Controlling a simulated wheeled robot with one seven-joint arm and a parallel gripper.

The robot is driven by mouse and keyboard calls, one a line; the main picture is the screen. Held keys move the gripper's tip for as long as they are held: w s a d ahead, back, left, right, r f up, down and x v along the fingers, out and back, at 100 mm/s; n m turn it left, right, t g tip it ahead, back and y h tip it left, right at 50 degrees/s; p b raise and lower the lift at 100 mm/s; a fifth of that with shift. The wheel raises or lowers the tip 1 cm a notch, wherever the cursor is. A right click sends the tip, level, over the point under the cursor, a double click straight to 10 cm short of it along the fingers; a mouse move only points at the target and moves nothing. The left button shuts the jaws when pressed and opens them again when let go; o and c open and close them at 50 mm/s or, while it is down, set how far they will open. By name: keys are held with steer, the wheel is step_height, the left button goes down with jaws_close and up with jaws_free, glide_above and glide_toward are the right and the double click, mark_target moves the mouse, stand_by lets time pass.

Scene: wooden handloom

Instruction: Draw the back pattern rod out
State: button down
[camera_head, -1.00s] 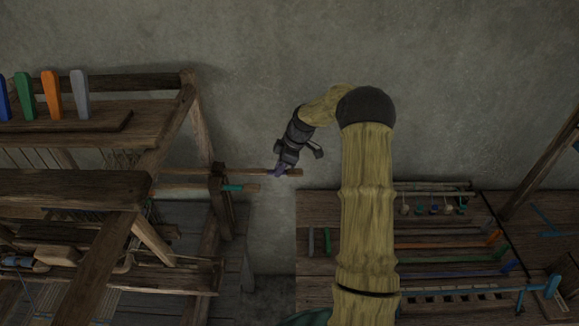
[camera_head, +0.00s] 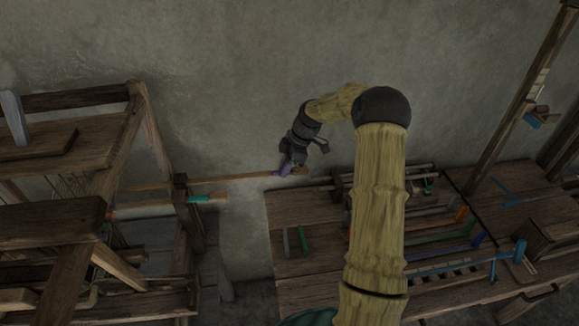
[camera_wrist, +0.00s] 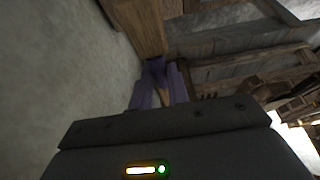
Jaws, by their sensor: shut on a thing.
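The back pattern rod (camera_head: 235,178) is a long thin wooden rod running level from the loom's right side past an upright post (camera_head: 181,210). My gripper (camera_head: 283,170) has purple fingers and is shut on this rod near its right end, which shows just beyond the fingers. In the wrist view the fingers (camera_wrist: 160,92) close around wood, and a wide wooden piece (camera_wrist: 139,25) runs ahead of them. The rod's left part is behind or inside the loom frame. A second, shorter rod with a teal band (camera_head: 200,199) sits at the post, in front of and below the held rod.
The wooden loom frame (camera_head: 150,125) stands at the left. A wooden bench (camera_head: 310,206) with coloured pegs and rods is at the lower right, below and beside my gripper. A bare grey wall (camera_head: 250,80) is behind. Open air lies above the bench.

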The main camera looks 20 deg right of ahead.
steer(key=shift+s+d+f, duration=0.15)
steer(key=shift+s, duration=0.1)
steer(key=c, duration=1.6)
jaws_free()
steer(key=shift+o, duration=1.3)
steer(key=shift+s+d, duration=0.1)
steer(key=shift+w, duration=0.2)
steer(key=shift+d+r, duration=0.15)
steer(key=shift+r, duration=0.35)
steer(key=b+v, duration=0.2)
steer(key=v, duration=1.4)
steer(key=shift+r, duration=0.3)
steer(key=shift+s, duration=0.15)
